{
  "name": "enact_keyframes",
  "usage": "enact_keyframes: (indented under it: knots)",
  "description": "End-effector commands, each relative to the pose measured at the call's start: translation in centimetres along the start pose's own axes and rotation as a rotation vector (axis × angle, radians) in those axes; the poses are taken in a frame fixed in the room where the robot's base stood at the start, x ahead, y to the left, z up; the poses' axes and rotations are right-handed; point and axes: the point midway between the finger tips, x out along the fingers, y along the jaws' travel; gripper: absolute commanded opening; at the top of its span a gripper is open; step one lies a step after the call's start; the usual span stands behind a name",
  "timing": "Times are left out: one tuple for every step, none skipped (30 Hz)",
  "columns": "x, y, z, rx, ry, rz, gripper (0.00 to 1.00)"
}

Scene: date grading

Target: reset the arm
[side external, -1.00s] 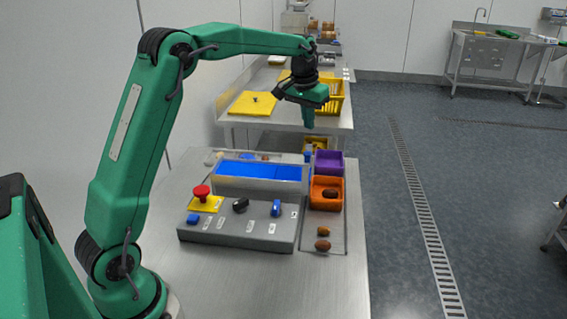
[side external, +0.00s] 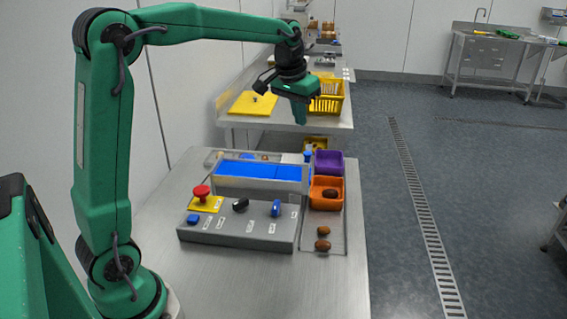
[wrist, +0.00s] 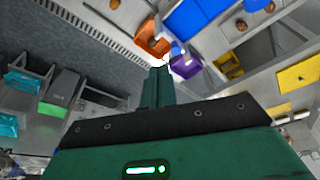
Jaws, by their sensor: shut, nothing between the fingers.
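My gripper (side external: 300,112) is green and shut, with nothing between its fingers. In the side external view it hangs in the air above the far part of the steel table (side external: 270,292), higher than the blue belt (side external: 258,171) and the bins. In the wrist view its shut fingers (wrist: 157,85) point up toward the orange bin (wrist: 151,46) and the purple bin (wrist: 186,66). The arm is raised and bent, clear of the table.
A grey control box (side external: 235,230) carries a red mushroom button (side external: 201,191), a black knob (side external: 240,205) and blue switches. The orange bin (side external: 326,205) holds a dark date (side external: 330,193); two dates lie in front of it. A yellow crate (side external: 326,104) stands on the bench behind.

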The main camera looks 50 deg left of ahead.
Motion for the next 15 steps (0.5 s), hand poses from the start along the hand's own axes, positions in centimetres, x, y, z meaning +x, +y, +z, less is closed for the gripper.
enact_keyframes:
  knots:
    - [-0.9, 0.4, 1.0, 0.009, 0.012, 0.002, 0.0]
    - [-1.2, 0.5, 1.6, 0.013, 0.017, 0.004, 0.0]
    - [-1.7, 0.8, 2.3, 0.019, 0.023, 0.005, 0.0]
    - [-2.0, 0.9, 2.9, 0.024, 0.029, 0.007, 0.0]
    - [-2.4, 1.1, 3.5, 0.029, 0.034, 0.008, 0.0]
    - [-2.8, 1.3, 4.3, 0.035, 0.041, 0.01, 0.0]
    - [-3.1, 1.5, 4.9, 0.039, 0.047, 0.011, 0.0]
    - [-3.4, 1.6, 5.5, 0.043, 0.052, 0.013, 0.0]
    - [-3.7, 1.8, 6.3, 0.049, 0.059, 0.015, 0.0]
    - [-3.9, 1.9, 7.0, 0.054, 0.064, 0.016, 0.0]
    - [-4.2, 2.1, 7.6, 0.058, 0.069, 0.018, 0.0]
    - [-4.4, 2.2, 8.4, 0.065, 0.076, 0.02, 0.0]
    - [-4.6, 2.4, 9.1, 0.069, 0.082, 0.021, 0.0]
    - [-4.8, 2.5, 9.7, 0.074, 0.087, 0.023, 0.0]
    - [-5.0, 2.6, 10.6, 0.079, 0.094, 0.025, 0.0]
